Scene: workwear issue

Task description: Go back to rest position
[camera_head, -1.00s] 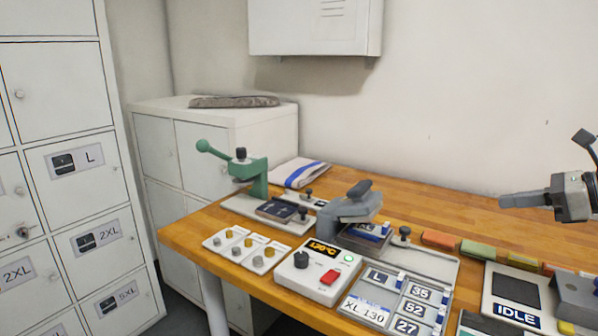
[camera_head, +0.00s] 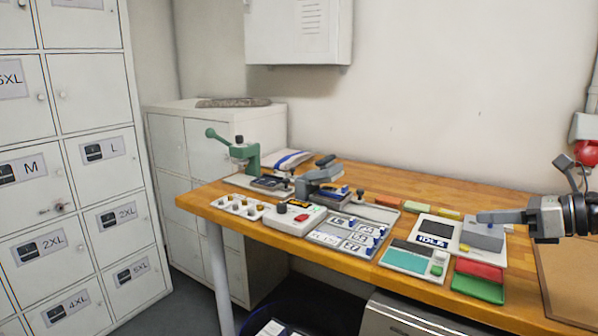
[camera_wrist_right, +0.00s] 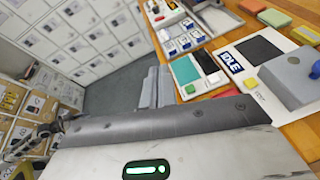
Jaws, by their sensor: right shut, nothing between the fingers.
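My right gripper (camera_head: 484,216) comes in from the right edge in the head view. Its fingers are shut together with nothing between them, above the right part of the wooden table. In the right wrist view its grey fingers (camera_wrist_right: 157,88) lie side by side, pointing at the lockers and floor. The grey device with the IDLE display (camera_head: 432,240) lies on the table to the left of the gripper in the head view. My left gripper is not in view.
The wooden table (camera_head: 395,193) holds a green hand press (camera_head: 246,155), a control box (camera_head: 294,217) and a tray of size tiles (camera_head: 346,236). White lockers (camera_head: 90,100) stand at left. Boxes on shelving (camera_wrist_right: 35,105) show in the wrist view.

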